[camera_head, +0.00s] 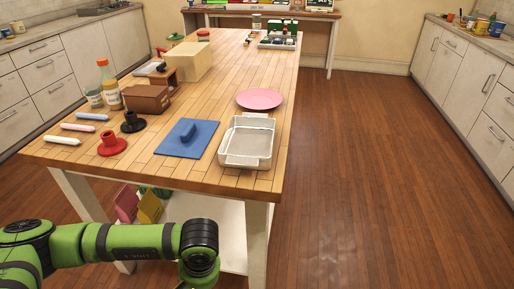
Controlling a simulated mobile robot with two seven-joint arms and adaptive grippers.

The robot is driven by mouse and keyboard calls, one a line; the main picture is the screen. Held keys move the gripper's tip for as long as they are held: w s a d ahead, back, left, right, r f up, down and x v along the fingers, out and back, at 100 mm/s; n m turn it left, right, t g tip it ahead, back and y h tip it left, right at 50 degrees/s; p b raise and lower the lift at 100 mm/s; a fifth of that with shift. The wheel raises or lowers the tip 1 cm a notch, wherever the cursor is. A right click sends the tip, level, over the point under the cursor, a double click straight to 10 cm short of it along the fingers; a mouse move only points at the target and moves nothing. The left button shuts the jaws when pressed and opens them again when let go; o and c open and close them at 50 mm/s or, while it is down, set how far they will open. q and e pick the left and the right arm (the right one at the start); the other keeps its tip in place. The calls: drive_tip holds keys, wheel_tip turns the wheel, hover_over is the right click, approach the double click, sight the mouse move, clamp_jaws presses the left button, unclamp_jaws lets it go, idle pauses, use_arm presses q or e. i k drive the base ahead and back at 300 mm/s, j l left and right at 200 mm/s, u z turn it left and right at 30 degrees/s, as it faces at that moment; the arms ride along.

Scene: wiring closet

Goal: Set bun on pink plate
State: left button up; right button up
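The pink plate (260,99) lies flat on the wooden table near its right edge, and nothing is on it. I cannot make out a bun anywhere in the head view. My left arm, green and black, comes in along the bottom left, below the table's front edge. Its gripper is not visible at the picture's bottom edge. My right arm and gripper are not in view.
A metal tray (232,160) stands in front of the plate. Left of it are a blue board (205,141), red (112,146) and black (132,123) holders, candles, jars and boxes. A rack (264,43) stands farther back. Floor right of the table is clear.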

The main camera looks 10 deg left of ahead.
sight(259, 102)
drive_tip(key=k+z, duration=0.1)
drive_tip(key=z, duration=0.4)
drive_tip(key=k+l+z, duration=0.1)
drive_tip(key=z, duration=0.4)
drive_tip(key=i+l, duration=0.25)
drive_tip(key=i, duration=0.25)
drive_tip(key=i+l, duration=0.2)
drive_tip(key=i, duration=0.35)
drive_tip(key=i+l, duration=0.25)
drive_tip(key=i, duration=0.25)
drive_tip(key=i+j+u, duration=0.1)
drive_tip(key=i+u, duration=0.35)
drive_tip(key=i, duration=0.3)
drive_tip(key=i+l+u, duration=0.2)
drive_tip(key=i+u, duration=0.25)
drive_tip(key=i, duration=0.25)
drive_tip(key=i+l+u, duration=0.15)
drive_tip(key=i, duration=1.25)
drive_tip(key=i+u, duration=0.15)
drive_tip(key=u, duration=1.45)
